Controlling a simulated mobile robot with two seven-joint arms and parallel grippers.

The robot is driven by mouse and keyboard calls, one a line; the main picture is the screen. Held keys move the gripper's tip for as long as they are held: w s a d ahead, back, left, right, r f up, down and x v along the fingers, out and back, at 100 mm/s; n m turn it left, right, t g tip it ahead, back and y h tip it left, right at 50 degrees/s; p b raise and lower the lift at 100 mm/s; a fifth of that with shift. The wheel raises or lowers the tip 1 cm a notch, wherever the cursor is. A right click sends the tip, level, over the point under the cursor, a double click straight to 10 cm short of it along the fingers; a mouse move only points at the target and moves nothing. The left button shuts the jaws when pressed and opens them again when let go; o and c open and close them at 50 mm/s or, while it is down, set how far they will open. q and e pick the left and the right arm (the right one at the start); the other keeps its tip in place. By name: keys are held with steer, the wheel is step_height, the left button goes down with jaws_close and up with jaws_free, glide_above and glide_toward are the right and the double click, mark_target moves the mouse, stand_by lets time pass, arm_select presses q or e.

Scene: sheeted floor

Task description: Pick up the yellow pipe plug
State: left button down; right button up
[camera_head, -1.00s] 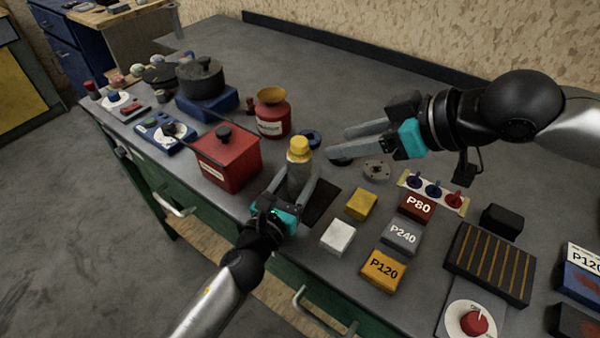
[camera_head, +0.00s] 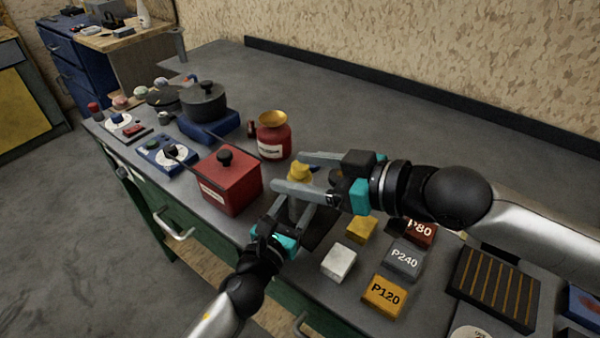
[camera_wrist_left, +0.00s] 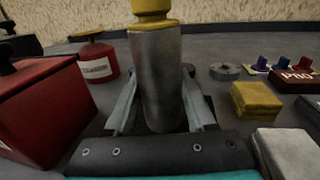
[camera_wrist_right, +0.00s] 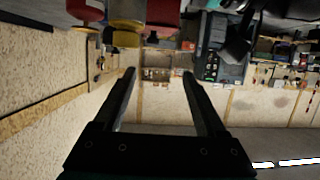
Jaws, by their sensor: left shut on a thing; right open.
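The yellow pipe plug (camera_head: 300,172) sits on top of an upright grey metal pipe (camera_wrist_left: 158,75). Its lower part also shows at the top of the left wrist view (camera_wrist_left: 152,14). My left gripper (camera_head: 294,203) is shut on the pipe from the near side, below the plug. My right gripper (camera_head: 288,172) is open and comes in from the right. In the head view its two fingers appear on either side of the plug, one hiding part of the pipe; contact cannot be told. In the right wrist view a yellow piece (camera_wrist_right: 127,38) shows near the top, left of the fingers.
A red box (camera_head: 230,182) and a red can with a yellow funnel (camera_head: 273,135) stand left of the pipe. Yellow (camera_head: 362,229) and white (camera_head: 339,262) blocks and labelled P240 (camera_head: 403,258) and P120 (camera_head: 385,296) blocks lie to the right. The back of the bench is clear.

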mark_target(307, 175)
steer(key=shift+s+d+f+m+t+h, duration=0.75)
steer(key=shift+d+f+m+t, duration=1.75)
steer(key=shift+t, duration=1)
steer(key=x, duration=0.6)
steer(key=shift+w+f, duration=0.2)
steer(key=shift+w, duration=0.15)
steer(key=shift+r+x, duration=0.15)
steer(key=shift+x, duration=1.15)
steer(key=shift+r+x, duration=0.2)
steer(key=shift+x, duration=1.1)
steer(key=shift+s+a, duration=0.1)
steer(key=shift+a, duration=0.05)
jaws_close()
